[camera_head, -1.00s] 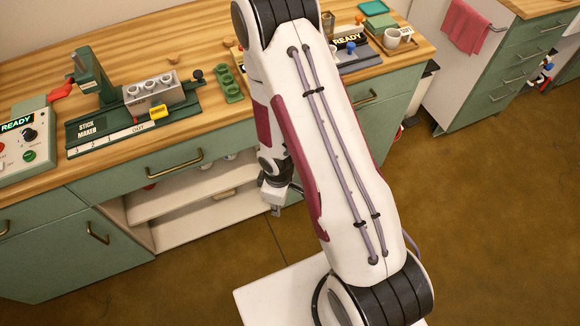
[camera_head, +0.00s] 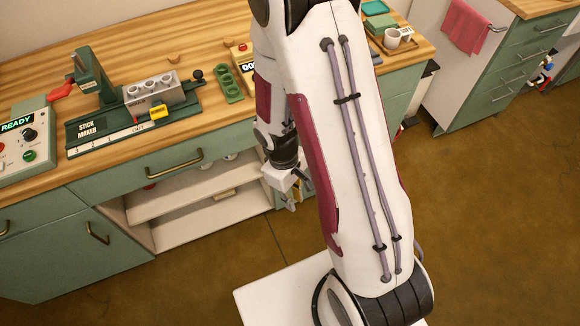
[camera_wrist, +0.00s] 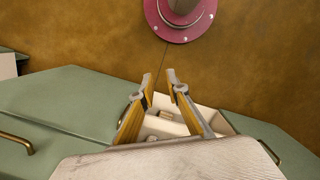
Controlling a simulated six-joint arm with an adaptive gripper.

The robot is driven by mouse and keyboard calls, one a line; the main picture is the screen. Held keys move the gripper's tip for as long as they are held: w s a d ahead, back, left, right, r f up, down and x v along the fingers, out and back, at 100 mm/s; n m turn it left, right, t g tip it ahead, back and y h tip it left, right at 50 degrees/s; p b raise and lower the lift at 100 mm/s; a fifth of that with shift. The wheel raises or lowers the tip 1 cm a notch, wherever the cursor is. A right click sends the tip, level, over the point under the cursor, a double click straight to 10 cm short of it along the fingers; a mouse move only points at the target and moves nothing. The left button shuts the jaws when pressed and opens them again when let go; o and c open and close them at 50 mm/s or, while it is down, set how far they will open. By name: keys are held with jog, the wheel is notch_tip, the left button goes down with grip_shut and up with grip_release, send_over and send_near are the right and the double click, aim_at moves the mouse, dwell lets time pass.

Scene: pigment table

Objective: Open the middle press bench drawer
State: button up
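The middle press bench drawer (camera_head: 130,177) has a green front with a brass bar handle (camera_head: 175,161), above open cream shelves. It looks closed in the head view. My gripper (camera_head: 291,200) hangs to the right of that handle, in front of the bench and apart from it. In the wrist view my gripper's two grey and yellow fingers (camera_wrist: 159,76) stand apart with nothing between their tips. Behind them is a cream shelf space (camera_wrist: 165,127) with small pale blocks. A brass handle (camera_wrist: 16,143) shows at the left; I cannot tell which drawer it belongs to.
A stick maker (camera_head: 150,100) and a control box reading READY (camera_head: 27,138) stand on the wooden bench top. A lower left cupboard has a brass handle (camera_head: 97,233). Brown floor (camera_head: 480,220) lies clear to the right. A red towel (camera_head: 465,27) hangs at the back right.

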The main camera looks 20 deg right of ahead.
notch_tip(320, 180, up, 11)
jog(key=w+m+t, duration=0.1)
jog(key=w+t, duration=0.1)
jog(key=shift+w+d+f, duration=0.15)
jog(key=shift+w+f, duration=0.05)
jog(key=shift+w, duration=0.1)
dwell(0.5)
jog(key=shift+s, duration=0.1)
dwell(0.6)
jog(key=s+r+m+t, duration=0.1)
jog(key=s+r, duration=0.2)
jog(key=r, duration=0.5)
jog(key=s+a+r+m+t, duration=0.1)
jog(key=s+r, duration=0.3)
jog(key=r, duration=0.4)
jog(key=s+r+m+t+y, duration=0.1)
jog(key=s+r+m+t, duration=0.1)
jog(key=r, duration=0.6)
jog(key=shift+s+a+m+t, duration=0.25)
jog(key=shift+s+m+t, duration=0.15)
jog(key=shift+s+t, duration=0.4)
